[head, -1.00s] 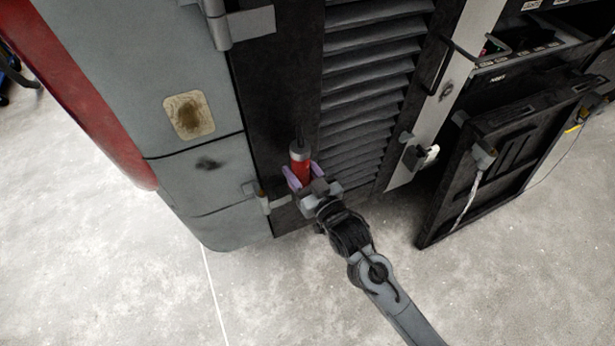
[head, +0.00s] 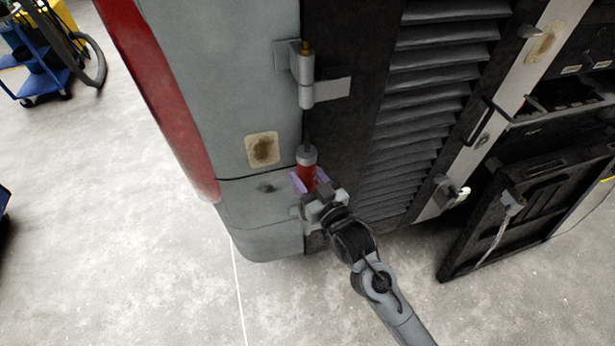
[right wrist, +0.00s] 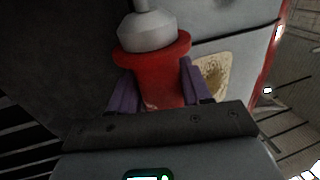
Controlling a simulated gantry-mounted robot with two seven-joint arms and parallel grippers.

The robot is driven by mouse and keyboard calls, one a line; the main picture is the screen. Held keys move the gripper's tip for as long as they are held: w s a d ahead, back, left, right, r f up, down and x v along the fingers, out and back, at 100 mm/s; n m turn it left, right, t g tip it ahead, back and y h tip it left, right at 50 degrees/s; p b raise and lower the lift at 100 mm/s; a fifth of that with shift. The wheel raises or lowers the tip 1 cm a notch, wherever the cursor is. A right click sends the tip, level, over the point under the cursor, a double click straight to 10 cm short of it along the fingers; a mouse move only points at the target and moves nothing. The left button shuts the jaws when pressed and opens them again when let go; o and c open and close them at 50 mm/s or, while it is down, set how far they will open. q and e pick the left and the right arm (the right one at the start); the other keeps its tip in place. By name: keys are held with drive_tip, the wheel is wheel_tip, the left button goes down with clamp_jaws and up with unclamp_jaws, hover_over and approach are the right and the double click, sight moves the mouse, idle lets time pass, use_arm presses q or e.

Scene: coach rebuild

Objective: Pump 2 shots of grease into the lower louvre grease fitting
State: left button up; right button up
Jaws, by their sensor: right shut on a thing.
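My right gripper (head: 310,188) is shut on a red grease gun (head: 307,172) with a grey cap and a thin dark nozzle pointing up. The right wrist view shows the red body (right wrist: 155,75) between the purple finger pads. The gun is upright in front of the left edge of the black louvre door (head: 440,95). The lower hinge is mostly hidden behind the gripper, and its grease fitting does not show. The upper hinge (head: 306,75) shows a brass-coloured fitting (head: 306,47) on top. Whether the nozzle touches anything cannot be told. My left gripper is out of view.
The grey body panel (head: 220,80) with a stained beige patch (head: 263,150) is left of the hinges. An open dark hatch panel (head: 530,210) stands at the right. A blue cart (head: 40,70) is at the far left. The floor in front is clear.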

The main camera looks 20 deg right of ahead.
drive_tip(key=shift+f+b, duration=1.9)
drive_tip(key=shift+b, duration=0.35)
drive_tip(key=shift+f, duration=0.85)
drive_tip(key=shift+f, duration=0.15)
drive_tip(key=shift+p, duration=0.7)
